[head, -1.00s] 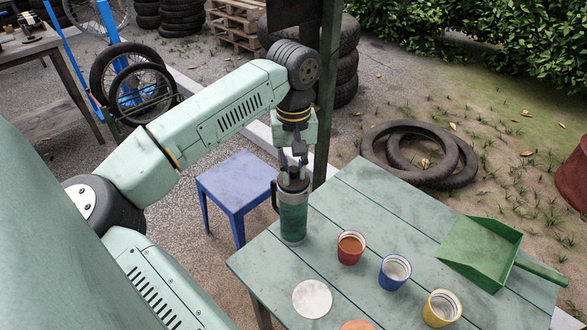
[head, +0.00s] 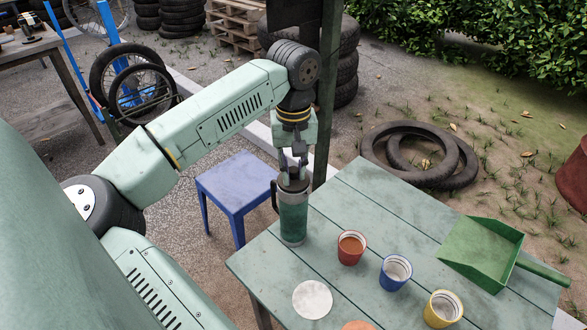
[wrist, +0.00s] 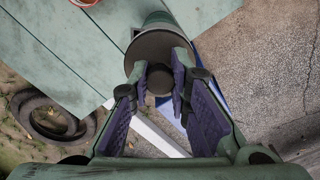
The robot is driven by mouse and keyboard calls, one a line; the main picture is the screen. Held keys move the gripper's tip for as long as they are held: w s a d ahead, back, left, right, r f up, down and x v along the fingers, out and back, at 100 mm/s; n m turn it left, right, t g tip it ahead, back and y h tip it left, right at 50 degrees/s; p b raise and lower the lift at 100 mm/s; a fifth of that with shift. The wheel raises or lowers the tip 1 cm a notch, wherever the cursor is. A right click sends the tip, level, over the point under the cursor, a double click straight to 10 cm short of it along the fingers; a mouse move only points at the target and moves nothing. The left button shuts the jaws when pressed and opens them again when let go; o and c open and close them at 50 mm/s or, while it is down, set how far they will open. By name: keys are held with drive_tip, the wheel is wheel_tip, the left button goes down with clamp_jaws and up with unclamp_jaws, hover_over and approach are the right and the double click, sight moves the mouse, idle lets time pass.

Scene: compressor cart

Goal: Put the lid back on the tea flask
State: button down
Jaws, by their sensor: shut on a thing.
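The green tea flask (head: 293,218) stands upright at the left edge of the table, with its dark handle on its left side. The dark round lid (wrist: 158,48) is at the flask's mouth, and its small knob (wrist: 160,80) is between my fingers. My gripper (head: 293,170) points down from above and is shut on the lid's knob; it also shows in the wrist view (wrist: 162,78). The lid looks lined up with the flask, whose green side (wrist: 153,20) shows past the lid. I cannot tell whether the lid is fully seated.
The green table (head: 350,200) also holds a red cup (head: 351,248), a blue cup (head: 395,272), a yellow cup (head: 442,309), a white disc (head: 312,299) and a green dustpan (head: 482,255). A blue stool (head: 236,182) stands left of the table. A dark post rises behind my gripper.

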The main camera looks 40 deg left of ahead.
idle(0.9)
drive_tip(key=c, duration=1.4)
unclamp_jaws()
drive_tip(key=shift+o, duration=0.5)
drive_tip(key=o, duration=0.4)
drive_tip(key=shift+c, duration=0.2)
drive_tip(key=shift+r+p, duration=1.85)
drive_tip(key=shift+r, duration=1.65)
drive_tip(key=shift+c, duration=0.3)
